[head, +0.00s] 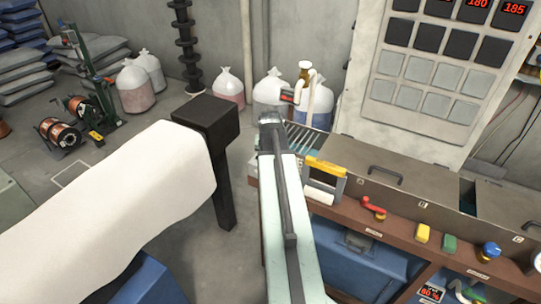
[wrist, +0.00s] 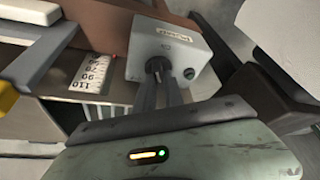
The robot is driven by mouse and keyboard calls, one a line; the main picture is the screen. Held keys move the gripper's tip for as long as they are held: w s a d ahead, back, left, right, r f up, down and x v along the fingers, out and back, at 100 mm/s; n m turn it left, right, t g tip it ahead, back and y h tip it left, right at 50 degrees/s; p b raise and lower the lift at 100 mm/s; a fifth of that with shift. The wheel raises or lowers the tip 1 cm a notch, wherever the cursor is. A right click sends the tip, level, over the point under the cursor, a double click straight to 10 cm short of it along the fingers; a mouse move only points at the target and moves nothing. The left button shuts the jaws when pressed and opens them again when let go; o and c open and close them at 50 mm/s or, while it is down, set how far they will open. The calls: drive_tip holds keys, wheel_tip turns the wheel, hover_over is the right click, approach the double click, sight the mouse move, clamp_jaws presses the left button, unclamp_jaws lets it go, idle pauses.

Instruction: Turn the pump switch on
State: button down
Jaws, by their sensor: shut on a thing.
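The pump switch is a light grey box (wrist: 172,48) in the wrist view, fixed at the end of a brown bench edge. It has a small label on top, too blurred to read, and a dark green round spot on its face. My gripper (wrist: 158,72) has its two dark fingers close together, shut on the small black switch lever (wrist: 154,65) on the front of the box. The fingertips hide most of the lever, so I cannot tell its position. In the head view my arm hides most of the box.
A brown bench (head: 385,232) runs to the right, with a yellow-handled frame (head: 325,168), a red valve handle (head: 373,205) and coloured knobs. A tall grey panel (head: 445,75) stands behind it.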

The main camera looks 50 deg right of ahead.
drive_tip(key=m+g, duration=0.1)
drive_tip(key=m, duration=0.2)
drive_tip(key=m+g, duration=0.1)
drive_tip(key=m, duration=0.1)
drive_tip(key=shift+w+a+m+h, duration=0.1)
drive_tip(key=shift+w+m+h, duration=0.05)
drive_tip(key=shift+m+h, duration=0.25)
idle(0.4)
drive_tip(key=c, duration=1.4)
unclamp_jaws()
drive_tip(key=shift+c, duration=0.2)
drive_tip(key=p+v, duration=0.7)
drive_tip(key=shift+a+r, duration=0.2)
drive_tip(key=shift+r, duration=0.15)
